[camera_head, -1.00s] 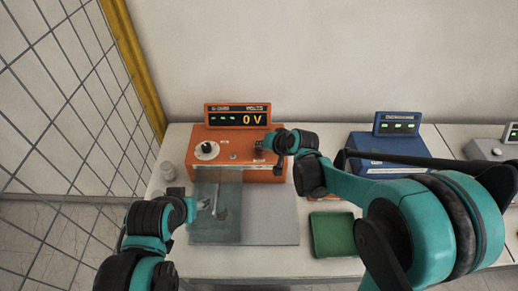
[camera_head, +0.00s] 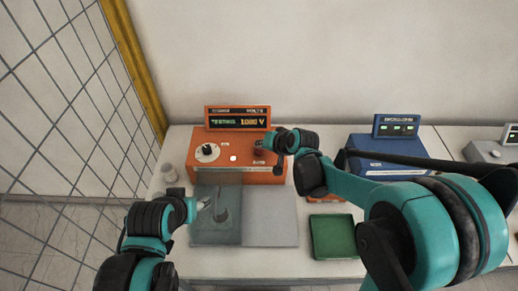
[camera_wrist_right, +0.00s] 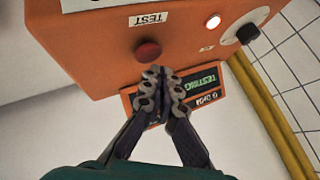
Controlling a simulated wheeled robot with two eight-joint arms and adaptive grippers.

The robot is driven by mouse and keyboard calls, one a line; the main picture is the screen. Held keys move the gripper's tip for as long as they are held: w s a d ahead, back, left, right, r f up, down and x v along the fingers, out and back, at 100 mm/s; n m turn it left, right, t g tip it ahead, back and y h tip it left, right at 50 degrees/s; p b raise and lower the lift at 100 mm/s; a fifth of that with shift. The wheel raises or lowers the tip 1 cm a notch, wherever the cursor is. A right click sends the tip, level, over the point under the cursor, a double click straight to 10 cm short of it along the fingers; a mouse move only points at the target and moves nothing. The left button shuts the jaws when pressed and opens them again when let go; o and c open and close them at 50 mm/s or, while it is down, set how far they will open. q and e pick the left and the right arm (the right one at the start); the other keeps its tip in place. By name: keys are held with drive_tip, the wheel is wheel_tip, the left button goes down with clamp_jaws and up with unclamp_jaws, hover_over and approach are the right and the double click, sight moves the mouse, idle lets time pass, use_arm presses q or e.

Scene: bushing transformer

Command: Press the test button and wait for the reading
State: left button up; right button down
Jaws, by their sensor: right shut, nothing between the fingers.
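The orange tester (camera_head: 215,168) stands at the back of the table. Its display (camera_head: 238,118) shows green text; in the right wrist view the display (camera_wrist_right: 205,82) reads "TESTING" beside a number too small to read surely. The red test button (camera_wrist_right: 148,51) sits by a "TEST" label. My right gripper (camera_wrist_right: 158,75) is shut and empty, its fingertips right at the button; I cannot tell whether they touch. My right gripper also shows over the tester's right side (camera_head: 264,149). A lamp (camera_head: 233,158) glows white. My left gripper (camera_head: 191,208) is beside a clear cover; its jaws are unclear.
A wire fence (camera_head: 70,100) borders the left.

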sight(261, 152)
drive_tip(key=shift+r, duration=0.1)
drive_tip(key=shift+r+p, duration=1.9)
drive_tip(key=shift+r, duration=0.65)
drive_tip(key=shift+f, duration=0.1)
